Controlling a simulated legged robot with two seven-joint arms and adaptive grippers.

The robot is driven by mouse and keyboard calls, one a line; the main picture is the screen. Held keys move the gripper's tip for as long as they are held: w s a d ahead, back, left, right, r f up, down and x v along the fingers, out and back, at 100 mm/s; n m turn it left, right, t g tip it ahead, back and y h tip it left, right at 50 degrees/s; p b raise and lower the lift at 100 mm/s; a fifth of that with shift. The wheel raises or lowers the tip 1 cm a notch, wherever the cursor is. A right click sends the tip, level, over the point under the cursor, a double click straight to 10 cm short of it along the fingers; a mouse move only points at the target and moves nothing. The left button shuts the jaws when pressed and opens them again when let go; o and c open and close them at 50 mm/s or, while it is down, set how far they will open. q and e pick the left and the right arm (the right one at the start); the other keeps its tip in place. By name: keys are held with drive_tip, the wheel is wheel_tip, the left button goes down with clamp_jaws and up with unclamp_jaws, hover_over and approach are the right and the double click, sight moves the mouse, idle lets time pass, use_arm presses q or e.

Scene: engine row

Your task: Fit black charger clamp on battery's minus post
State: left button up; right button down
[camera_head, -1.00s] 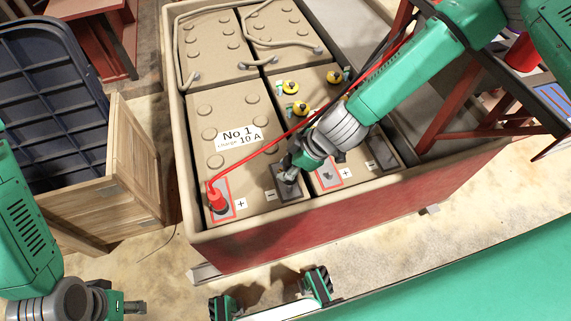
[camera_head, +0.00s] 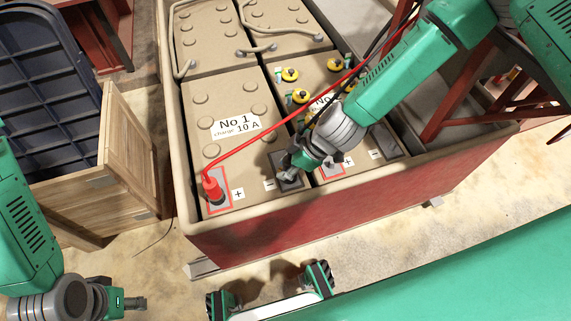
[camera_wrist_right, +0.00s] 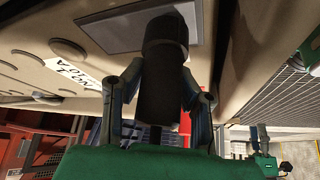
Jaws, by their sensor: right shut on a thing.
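My right gripper (camera_head: 286,173) is at the minus corner of the battery marked No 1 (camera_head: 232,103). It is shut on the black clamp (camera_wrist_right: 164,75), which shows as a dark upright piece between its fingers in the wrist view. The clamp's far end lies against or just over the grey minus plate (camera_wrist_right: 125,30); I cannot tell whether it touches. The plate (camera_head: 293,184) is partly covered by the gripper in the head view, and the minus post is hidden. My left gripper (camera_head: 134,305) is at the lower left, away from the battery; its finger opening is unclear.
A red clamp (camera_head: 213,190) sits on the plus corner, its red cable running up right past my right arm. The red box's raised rim (camera_head: 350,183) borders the batteries. Yellow-topped caps (camera_head: 290,74) stand behind the gripper. A wooden crate (camera_head: 128,165) stands left.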

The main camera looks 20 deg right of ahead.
drive_tip(key=shift+f, duration=0.15)
drive_tip(key=c, duration=1.2)
unclamp_jaws()
drive_tip(key=v, duration=1.2)
drive_tip(key=shift+w, duration=0.1)
